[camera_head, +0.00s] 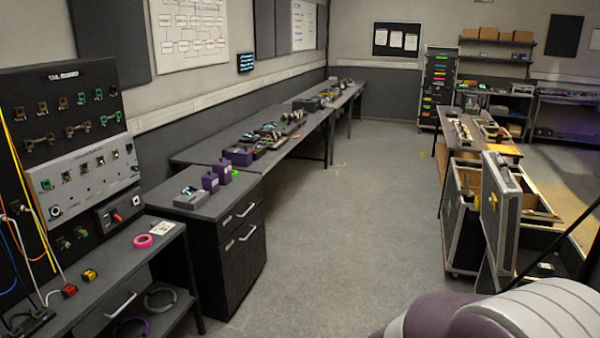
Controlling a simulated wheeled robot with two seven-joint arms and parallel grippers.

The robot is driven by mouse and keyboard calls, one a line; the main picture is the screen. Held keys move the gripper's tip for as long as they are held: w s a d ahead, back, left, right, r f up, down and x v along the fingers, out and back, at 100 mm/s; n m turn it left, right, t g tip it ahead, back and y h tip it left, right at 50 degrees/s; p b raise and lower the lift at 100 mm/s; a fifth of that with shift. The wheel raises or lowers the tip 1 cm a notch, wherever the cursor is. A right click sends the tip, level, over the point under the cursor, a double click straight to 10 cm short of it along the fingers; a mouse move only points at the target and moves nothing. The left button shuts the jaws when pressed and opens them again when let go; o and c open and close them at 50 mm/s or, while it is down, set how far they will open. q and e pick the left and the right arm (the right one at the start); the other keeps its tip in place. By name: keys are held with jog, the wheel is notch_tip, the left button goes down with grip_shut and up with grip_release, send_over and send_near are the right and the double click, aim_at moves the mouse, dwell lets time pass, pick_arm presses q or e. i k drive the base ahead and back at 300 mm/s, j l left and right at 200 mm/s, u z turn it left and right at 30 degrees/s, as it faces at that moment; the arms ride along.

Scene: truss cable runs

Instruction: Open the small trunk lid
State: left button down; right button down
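Black trunks with metal edges stand on the right side of the room. The nearer trunk (548,243) has a tall grey lid-like panel (497,212) standing upright at its left side, and its inside partly shows. Another trunk (461,232) stands just behind it, with its top apparently open. I cannot tell which of them is the small trunk. Neither gripper is in view; a purple and white part of my own body fills the lower right corner and hides the floor there.
A cabinet with drawers (240,240) and a long bench (255,140) line the left wall. A table (470,145) with parts stands behind the trunks. The middle floor (350,220) is clear.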

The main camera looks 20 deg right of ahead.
aim_at(500, 219)
jog(key=i+l+z, duration=0.25)
jog(key=i+z, duration=1.05)
jog(key=i+l+z, duration=0.15)
jog(key=i+z, duration=0.15)
jog(key=i, duration=0.5)
jog(key=i+z, duration=0.35)
jog(key=i, duration=0.4)
jog(key=i+j+z, duration=0.3)
jog(key=i, duration=0.5)
